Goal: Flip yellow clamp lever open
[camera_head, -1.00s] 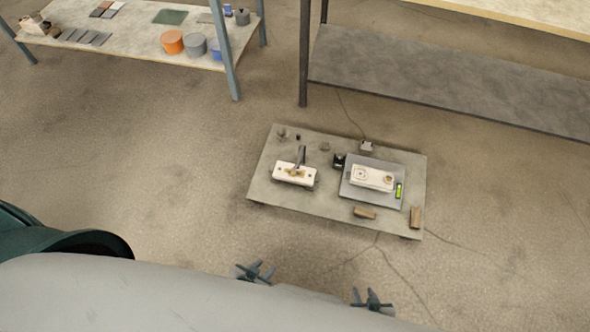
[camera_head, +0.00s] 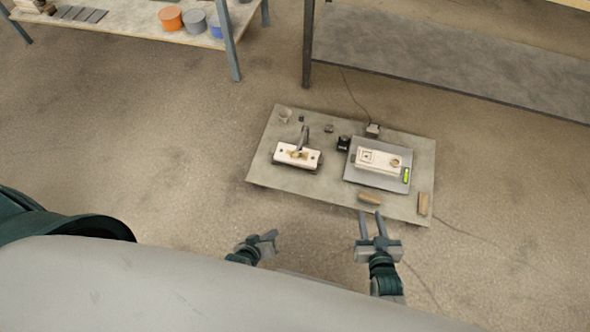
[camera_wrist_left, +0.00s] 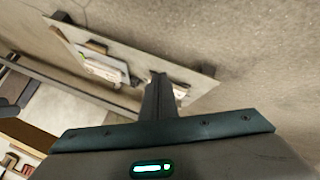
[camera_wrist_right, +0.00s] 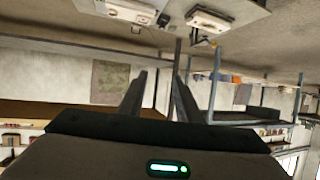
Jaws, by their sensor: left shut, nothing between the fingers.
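A low grey table (camera_head: 265,170) stands on the floor in the head view. On its left side is a white block (camera_head: 283,156) with a dark upright lever (camera_head: 304,137) and a small yellowish part (camera_head: 298,155) at its foot; I cannot tell whether that is the clamp lever. On its right side a white box (camera_head: 377,161) sits on a grey plate. My left gripper (camera_head: 269,236) is shut and empty, in front of the table's near edge and apart from it; it also shows in the left wrist view (camera_wrist_left: 158,82). My right gripper (camera_head: 371,216) is open and empty at the near edge.
A green strip (camera_head: 406,175) lies at the plate's right end. Two brown blocks (camera_head: 370,198) (camera_head: 424,204) lie along the table's near side. A dark small block (camera_head: 343,143) stands between the devices. Shelves (camera_head: 430,60) stand behind; the floor between is clear.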

